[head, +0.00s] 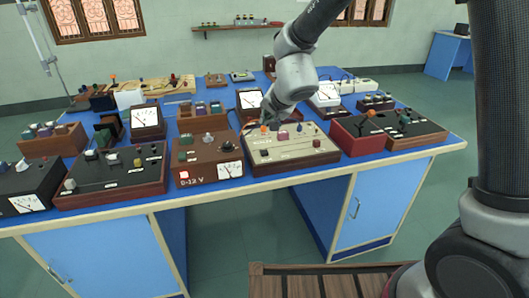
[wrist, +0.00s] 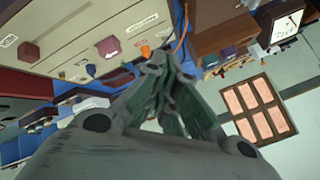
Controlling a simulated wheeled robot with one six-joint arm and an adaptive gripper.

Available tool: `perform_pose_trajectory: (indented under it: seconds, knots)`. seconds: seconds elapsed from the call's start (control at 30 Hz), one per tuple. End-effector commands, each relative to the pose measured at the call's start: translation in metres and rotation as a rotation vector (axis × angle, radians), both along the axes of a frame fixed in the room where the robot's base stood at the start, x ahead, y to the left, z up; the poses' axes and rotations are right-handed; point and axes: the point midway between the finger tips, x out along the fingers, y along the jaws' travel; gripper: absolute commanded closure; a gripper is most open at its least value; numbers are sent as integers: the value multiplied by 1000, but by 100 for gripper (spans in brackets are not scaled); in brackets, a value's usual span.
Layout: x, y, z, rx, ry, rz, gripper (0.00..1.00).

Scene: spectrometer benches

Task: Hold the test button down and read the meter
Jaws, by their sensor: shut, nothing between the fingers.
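My gripper (head: 267,113) is low over the back left of a cream-topped instrument box (head: 295,154). In the wrist view its fingers (wrist: 154,62) are shut and empty, with the tips close to a small orange knob (wrist: 146,50). I cannot tell whether they touch it. A pink block-shaped knob (wrist: 108,46) stands beside it on the cream panel (wrist: 75,20). Which control is the test button cannot be read. Meters with white faces include one on the brown unit (head: 229,170) and an upright one (head: 145,117); their readings are too small to read.
A red box (head: 357,136) stands right of the cream box, and the brown unit (head: 200,158) stands left. Several more instruments crowd the blue bench. An orange wire (wrist: 182,25) runs near the fingertips. A wooden slatted surface (head: 310,283) lies in front of the bench.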

Motion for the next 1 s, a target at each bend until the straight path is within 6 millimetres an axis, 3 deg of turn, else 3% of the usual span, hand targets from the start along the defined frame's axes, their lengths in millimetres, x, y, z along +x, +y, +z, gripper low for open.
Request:
perform_pose_trajectory:
  seconds: [0.27,0.7,1.0]
  knots:
    - [-1,2,-20,-3,0,6,100]
    - [0,0,-71,-4,0,2,100]
    - [0,1,-85,2,0,2,100]
